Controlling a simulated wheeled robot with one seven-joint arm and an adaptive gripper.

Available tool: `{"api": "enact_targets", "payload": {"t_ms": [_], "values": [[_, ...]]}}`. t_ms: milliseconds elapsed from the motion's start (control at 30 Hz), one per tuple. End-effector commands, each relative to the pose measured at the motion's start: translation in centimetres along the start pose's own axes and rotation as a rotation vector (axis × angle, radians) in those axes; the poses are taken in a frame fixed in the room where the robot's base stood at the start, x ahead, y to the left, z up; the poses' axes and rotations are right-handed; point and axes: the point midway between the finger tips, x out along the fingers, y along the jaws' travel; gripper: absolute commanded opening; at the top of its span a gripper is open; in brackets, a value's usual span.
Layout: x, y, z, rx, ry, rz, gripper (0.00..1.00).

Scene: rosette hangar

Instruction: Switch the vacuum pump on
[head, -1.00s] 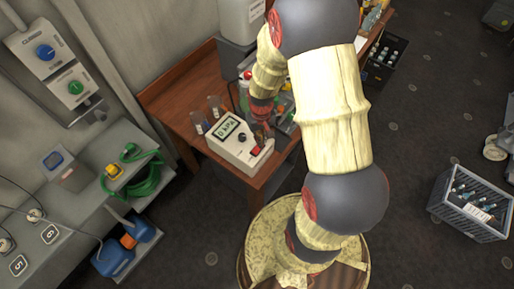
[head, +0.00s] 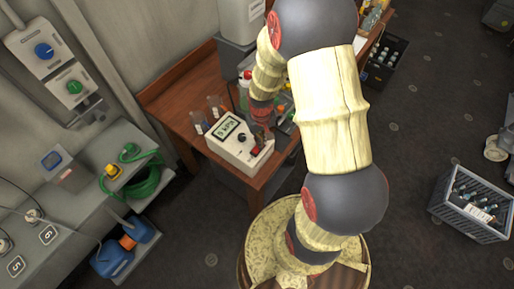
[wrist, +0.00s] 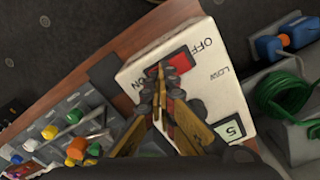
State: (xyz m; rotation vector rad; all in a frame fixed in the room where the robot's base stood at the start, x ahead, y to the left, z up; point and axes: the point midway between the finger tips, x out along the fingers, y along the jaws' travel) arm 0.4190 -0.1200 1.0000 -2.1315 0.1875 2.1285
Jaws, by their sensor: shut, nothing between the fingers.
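The white box (head: 228,150) with a display, a dark knob and a red switch sits at the table's front edge; I take it to be the vacuum pump. In the wrist view the red rocker switch (wrist: 183,60) lies between the words OFF and ON. My gripper (wrist: 162,74) is shut and empty, with its fingertips at the ON end of the rocker, seemingly touching it. They hide that end and part of the box. The display (wrist: 229,130) is lit and partly covered; a 5 shows. In the head view my arm hides most of the gripper.
Two small glass vessels (head: 214,106) stand behind the box. A grey bench (head: 70,215) with a green hose (head: 147,182) is at left. A bottle crate (head: 468,205) stands on the floor at right.

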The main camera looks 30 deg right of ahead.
Motion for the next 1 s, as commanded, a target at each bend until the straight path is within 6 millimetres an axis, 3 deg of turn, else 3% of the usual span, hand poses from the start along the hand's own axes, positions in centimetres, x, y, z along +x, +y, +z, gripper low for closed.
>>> {"api": "enact_targets", "payload": {"t_ms": [1000], "values": [[-6.8,0.0,0.0,0.000,0.000,0.000,0.00]]}}
